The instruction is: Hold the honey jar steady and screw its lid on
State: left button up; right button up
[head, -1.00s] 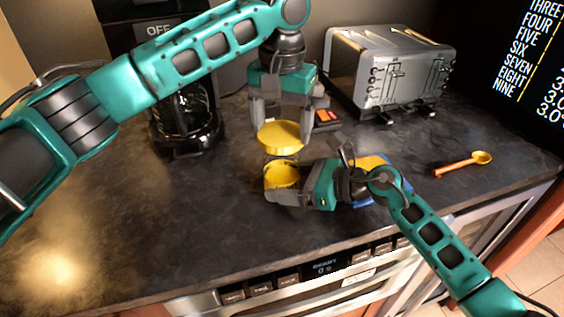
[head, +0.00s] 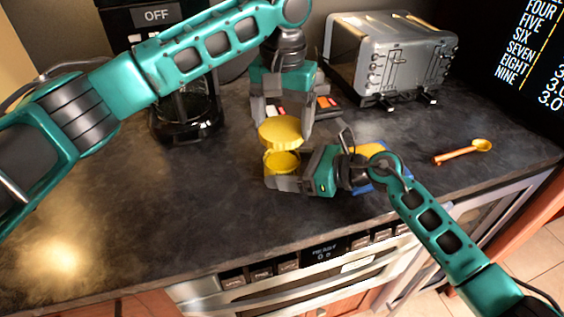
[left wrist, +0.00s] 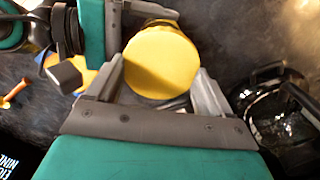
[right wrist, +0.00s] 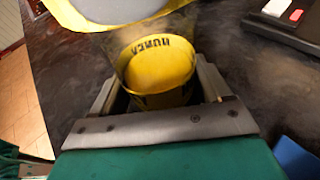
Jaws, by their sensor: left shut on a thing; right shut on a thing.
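The yellow honey jar (head: 283,163) stands upright near the counter's middle, with dark lettering visible in the right wrist view (right wrist: 157,72). My right gripper (head: 280,182) is shut around the jar from the right side. The round yellow lid (head: 280,129) is in my left gripper (head: 283,122), which points down from above and is shut on it. The lid is over the jar's mouth, slightly offset toward the back in the head view. In the left wrist view the lid (left wrist: 160,62) hides part of the jar.
A steel toaster (head: 390,60) stands at the back right, and a coffee maker (head: 185,115) at the back left. A yellow and orange spoon (head: 462,152) lies on the right. A blue and yellow item (head: 372,152) sits behind my right wrist. The left counter (head: 120,200) is clear.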

pick_arm(q)
jog(key=shift+f, duration=1.15)
dwell(3.4)
pick_arm(e)
jog(key=shift+o, duration=1.1)
jog(key=c, duration=0.9)
pick_arm(q)
jog(key=o, duration=1)
jog(key=shift+c, duration=0.2)
jog(key=shift+c, duration=0.5)
